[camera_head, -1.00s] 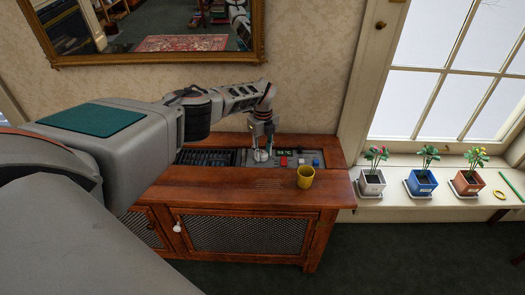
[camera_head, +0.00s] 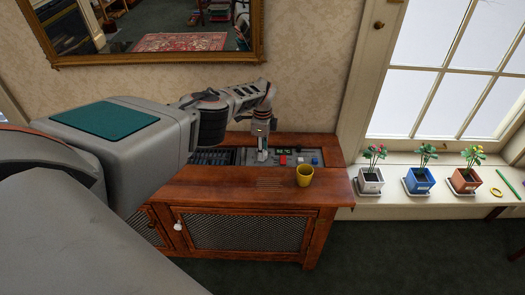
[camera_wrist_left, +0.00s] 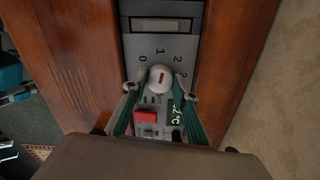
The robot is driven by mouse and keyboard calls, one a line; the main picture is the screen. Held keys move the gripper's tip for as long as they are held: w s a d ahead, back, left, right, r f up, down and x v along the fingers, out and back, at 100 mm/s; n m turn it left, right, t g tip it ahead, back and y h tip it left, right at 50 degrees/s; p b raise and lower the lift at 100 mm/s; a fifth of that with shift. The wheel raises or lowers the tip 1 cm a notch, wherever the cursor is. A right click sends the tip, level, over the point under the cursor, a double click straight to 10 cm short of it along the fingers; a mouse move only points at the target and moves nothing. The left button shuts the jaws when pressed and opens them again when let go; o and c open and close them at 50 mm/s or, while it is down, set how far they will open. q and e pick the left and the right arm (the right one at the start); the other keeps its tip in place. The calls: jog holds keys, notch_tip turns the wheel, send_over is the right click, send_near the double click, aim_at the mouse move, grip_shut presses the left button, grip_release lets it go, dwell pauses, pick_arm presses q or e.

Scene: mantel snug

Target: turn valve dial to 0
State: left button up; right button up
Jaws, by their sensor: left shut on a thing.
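The valve dial (camera_wrist_left: 160,77) is a round white knob with a red mark on the grey control panel (camera_wrist_left: 159,10). Numbers 0, 1, 2 and 3 are printed in an arc around it. In the left wrist view the red mark points roughly toward 1, to the right of 0. My left gripper (camera_wrist_left: 161,85) is shut on the dial, one fingertip on each side. In the head view my left gripper (camera_head: 262,155) reaches down to the panel, its fingers seen edge-on and hiding the dial. My right gripper is not in view.
The panel is set into a wooden cabinet (camera_head: 225,190). Near the dial are a red button (camera_wrist_left: 145,116) and a small green-lit display (camera_wrist_left: 176,112). A yellow mug (camera_head: 304,175) stands at the cabinet's front. Potted flowers (camera_head: 369,175) line the white sill at right.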

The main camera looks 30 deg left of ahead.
pick_arm(q)
jog(key=shift+s+f+n, duration=0.1)
jog(key=shift+n, duration=0.5)
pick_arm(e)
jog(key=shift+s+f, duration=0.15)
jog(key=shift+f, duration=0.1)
pick_arm(q)
jog(key=n, duration=0.2)
jog(key=shift+n, duration=0.4)
jog(key=n, duration=0.5)
jog(key=shift+n, duration=1.2)
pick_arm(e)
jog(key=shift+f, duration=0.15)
pick_arm(q)
jog(key=o, duration=1.1)
